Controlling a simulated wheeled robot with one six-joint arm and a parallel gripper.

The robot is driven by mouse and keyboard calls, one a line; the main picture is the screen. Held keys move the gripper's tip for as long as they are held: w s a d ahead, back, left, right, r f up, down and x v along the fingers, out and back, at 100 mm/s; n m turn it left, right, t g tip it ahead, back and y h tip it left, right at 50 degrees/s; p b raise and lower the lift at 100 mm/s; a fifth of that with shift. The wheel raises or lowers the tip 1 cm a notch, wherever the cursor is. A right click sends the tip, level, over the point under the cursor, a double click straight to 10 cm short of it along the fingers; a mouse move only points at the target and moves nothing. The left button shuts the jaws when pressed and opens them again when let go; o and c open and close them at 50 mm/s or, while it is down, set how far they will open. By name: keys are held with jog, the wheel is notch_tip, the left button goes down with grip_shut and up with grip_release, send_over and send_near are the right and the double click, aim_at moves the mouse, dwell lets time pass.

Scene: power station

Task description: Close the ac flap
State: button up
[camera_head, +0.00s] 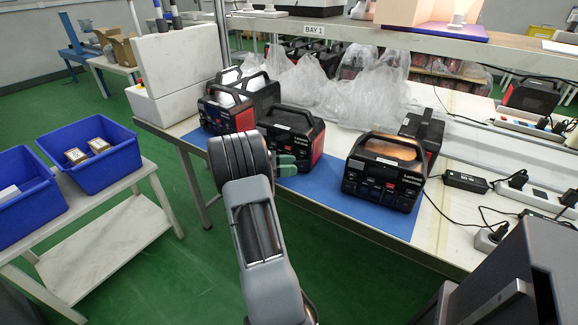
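Several black power stations with carry handles stand on the blue mat (325,193) on the workbench. The nearest one on the right (383,184) faces me, with ports on its front and an orange-brown sheen under its handle. Another (299,140) with a red side stands in the middle, and one (226,110) stands to the left. I cannot make out the AC flap on any of them. My gripper (288,165) shows green fingers beside my dark wrist, in front of the middle power station and left of the nearest one. Its opening is too small to judge, and I see nothing held.
Clear plastic bags (360,95) lie behind the power stations. Chargers and cables (465,182) cover the bench's right side. A shelf (400,40) marked BAY 1 runs above. Blue bins (120,168) with small boxes stand on a side table at left. Green floor is free between.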

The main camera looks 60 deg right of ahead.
jog(key=shift+w, duration=0.1)
jog(key=p+v, duration=0.1)
jog(key=v, duration=1.2)
jog(key=shift+w+a+p, duration=0.25)
jog(key=shift+a+p, duration=0.05)
